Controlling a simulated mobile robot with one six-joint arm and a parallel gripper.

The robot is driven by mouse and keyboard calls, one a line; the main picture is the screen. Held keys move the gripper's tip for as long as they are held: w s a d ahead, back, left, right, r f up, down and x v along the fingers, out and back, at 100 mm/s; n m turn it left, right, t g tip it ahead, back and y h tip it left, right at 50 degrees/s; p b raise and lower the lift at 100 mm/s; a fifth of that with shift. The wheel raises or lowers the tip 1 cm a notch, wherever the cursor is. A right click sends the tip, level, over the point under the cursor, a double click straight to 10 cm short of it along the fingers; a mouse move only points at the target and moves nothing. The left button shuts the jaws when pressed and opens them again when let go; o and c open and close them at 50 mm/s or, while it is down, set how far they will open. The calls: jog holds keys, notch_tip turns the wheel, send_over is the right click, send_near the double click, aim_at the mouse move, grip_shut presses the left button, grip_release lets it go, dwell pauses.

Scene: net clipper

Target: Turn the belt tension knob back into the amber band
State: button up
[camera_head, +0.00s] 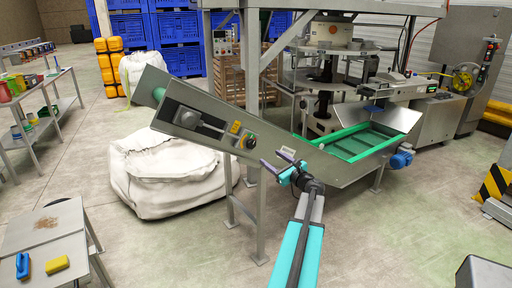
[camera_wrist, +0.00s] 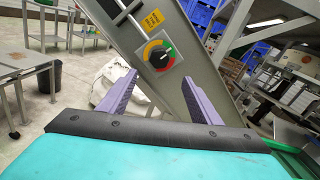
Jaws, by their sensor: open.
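The belt tension knob (camera_head: 250,142) is on the side plate of the tilted grey conveyor (camera_head: 215,125). In the wrist view the dark round knob (camera_wrist: 159,56) sits inside a coloured ring dial with green, amber and red parts. A pale pointer shows on the knob, but the band it points to is too small to read surely. My gripper (camera_head: 278,161) is open and empty, to the lower right of the knob. In the wrist view its purple fingers (camera_wrist: 156,90) are spread below the dial, apart from it, and nothing hides the knob.
A yellow label (camera_wrist: 152,20) sits beside the dial. A white bulk bag (camera_head: 170,175) stands behind the conveyor's left side. A table with a blue tool and a yellow sponge (camera_head: 57,265) is at the lower left. Open floor lies in between.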

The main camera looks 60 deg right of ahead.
aim_at(253, 145)
jog(key=shift+w, duration=0.15)
jog(key=shift+p+x, duration=1.85)
jog(key=shift+x, duration=4.95)
jog(key=c, duration=1)
jog(key=shift+d+r, duration=0.1)
jog(key=shift+d, duration=0.15)
jog(key=shift+c, duration=0.2)
jog(key=shift+a, duration=0.15)
jog(key=shift+b, duration=0.3)
